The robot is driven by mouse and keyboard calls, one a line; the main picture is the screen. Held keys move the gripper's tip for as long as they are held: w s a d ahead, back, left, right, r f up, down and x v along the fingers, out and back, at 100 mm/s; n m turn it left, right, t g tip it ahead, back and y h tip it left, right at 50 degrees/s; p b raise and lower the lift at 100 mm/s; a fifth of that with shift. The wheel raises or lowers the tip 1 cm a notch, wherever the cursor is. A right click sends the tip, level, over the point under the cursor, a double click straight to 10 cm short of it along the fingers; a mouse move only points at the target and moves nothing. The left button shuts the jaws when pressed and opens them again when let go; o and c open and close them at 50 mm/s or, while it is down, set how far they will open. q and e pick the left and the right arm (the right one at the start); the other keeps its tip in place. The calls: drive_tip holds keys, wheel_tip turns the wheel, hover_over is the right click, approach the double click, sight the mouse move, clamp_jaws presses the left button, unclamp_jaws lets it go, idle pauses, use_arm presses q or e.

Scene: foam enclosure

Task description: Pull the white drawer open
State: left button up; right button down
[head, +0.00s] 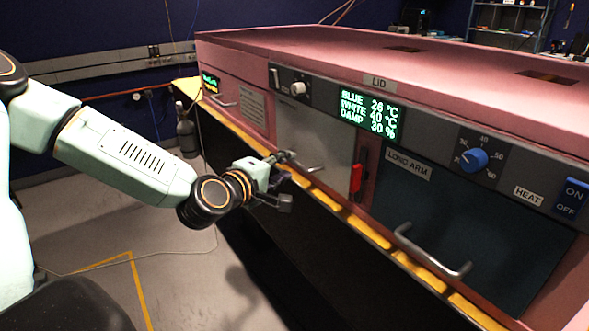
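The white drawer (316,132) is a pale front panel in the middle of the pink cabinet, and it looks closed. Its grey bar handle (312,168) is low on the panel, and its left end is partly covered by my gripper. My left gripper (287,178) is at the left end of this handle, its two fingers apart, one higher and one lower. I cannot tell whether it touches the handle. My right gripper is not in view.
A blue-grey drawer (455,228) with its own handle (432,254) is to the right. A red latch (357,178) sits between the drawers. A yellow-edged ledge (345,212) runs below the fronts. A display (369,114) and blue knob (474,159) are above. Open floor lies in front.

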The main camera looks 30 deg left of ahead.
sight(292, 162)
use_arm(q)
drive_tip(key=w, duration=0.1)
drive_tip(key=w+b, duration=0.1)
drive_tip(key=w, duration=0.1)
drive_tip(key=w+b, duration=0.1)
drive_tip(key=shift+w+a+f, duration=0.15)
drive_tip(key=shift+w+f, duration=0.1)
drive_tip(key=shift+f, duration=0.15)
clamp_jaws()
idle(0.4)
idle(0.4)
